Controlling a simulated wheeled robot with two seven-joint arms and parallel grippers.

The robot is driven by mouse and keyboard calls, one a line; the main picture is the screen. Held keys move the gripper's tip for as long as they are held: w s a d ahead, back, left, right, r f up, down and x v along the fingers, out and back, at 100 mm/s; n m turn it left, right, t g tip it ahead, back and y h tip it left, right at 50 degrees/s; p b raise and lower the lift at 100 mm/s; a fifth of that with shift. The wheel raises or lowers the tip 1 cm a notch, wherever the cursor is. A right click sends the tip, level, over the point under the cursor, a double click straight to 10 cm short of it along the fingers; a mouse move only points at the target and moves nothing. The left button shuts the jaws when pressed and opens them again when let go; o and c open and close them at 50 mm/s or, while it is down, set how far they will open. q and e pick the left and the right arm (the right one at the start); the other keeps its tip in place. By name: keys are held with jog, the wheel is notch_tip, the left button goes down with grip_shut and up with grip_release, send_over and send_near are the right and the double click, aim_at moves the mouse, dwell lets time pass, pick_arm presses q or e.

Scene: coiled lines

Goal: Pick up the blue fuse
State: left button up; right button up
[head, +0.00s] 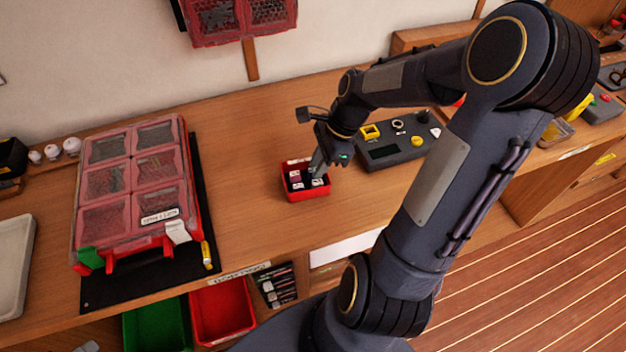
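A small red bin (307,193) stands on the wooden workbench and holds several small fuses with pale tops. One fuse (295,175) looks purple or magenta. I cannot pick out a blue fuse for sure; the pieces are tiny and partly hidden by the gripper. My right gripper (316,166) points down at the back right of the bin, with its fingertips at or just above the fuses. Whether its fingers are apart or closed on a fuse is too small to tell. My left gripper is not in view.
A dark grey device (385,152) with knobs and a yellow part stands right of the bin. A red organizer case (135,190) lies on a black mat (140,288) at left. Green (158,325) and red (222,310) bins sit below the bench edge. Bench between case and bin is clear.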

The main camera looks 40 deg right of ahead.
jog(key=shift+f, duration=0.2)
grip_shut()
jog(key=shift+r, duration=0.1)
